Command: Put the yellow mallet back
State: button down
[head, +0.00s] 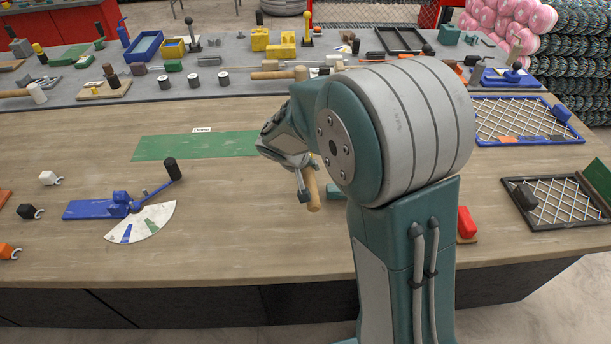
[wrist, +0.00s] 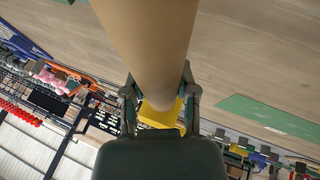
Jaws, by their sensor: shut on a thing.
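My gripper (head: 302,188) is above the middle of the wooden table, partly hidden behind my own arm in the head view. It is shut on the pale wooden handle of the mallet (head: 313,188), which points down toward the table. In the wrist view, the handle (wrist: 150,40) runs between the two fingers of my gripper (wrist: 160,98), and a yellow block, the mallet's head (wrist: 160,114), shows just past them. The yellow head is hidden in the head view. I cannot tell whether the handle's lower end touches the table.
A green mat (head: 185,147) with a small label lies left of my gripper. A blue lever device (head: 95,209) with a dial stands left. A grey mat (head: 240,100) along the back holds many tools, including wooden-handled mallets. Framed meshes (head: 515,118) lie right. The front middle is clear.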

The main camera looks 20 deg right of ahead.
aim_at(306, 177)
jog(key=shift+w+a+f, duration=0.1)
jog(key=shift+w+f, duration=0.15)
jog(key=shift+f, duration=0.7)
jog(key=shift+w+a+f, duration=0.1)
jog(key=shift+w+f, duration=0.1)
jog(key=shift+f, duration=0.7)
jog(key=shift+f, duration=0.15)
jog(key=shift+f, duration=0.15)
jog(key=shift+c, duration=2)
grip_release()
jog(key=w+v, duration=0.1)
jog(key=v, duration=0.9)
jog(key=s+d+r+y, duration=0.1)
jog(key=s+r, duration=0.3)
jog(key=s, duration=0.4)
jog(key=s+d+r+t+y, duration=0.1)
jog(key=s+r+y, duration=0.1)
jog(key=s, duration=0.6)
jog(key=s+d+r+y, duration=0.1)
jog(key=s+d+r, duration=0.1)
jog(key=s+r, duration=0.3)
jog(key=s, duration=0.4)
jog(key=shift+r+n+t+y, duration=0.3)
jog(key=shift+r+y, duration=0.05)
jog(key=shift+y, duration=0.05)
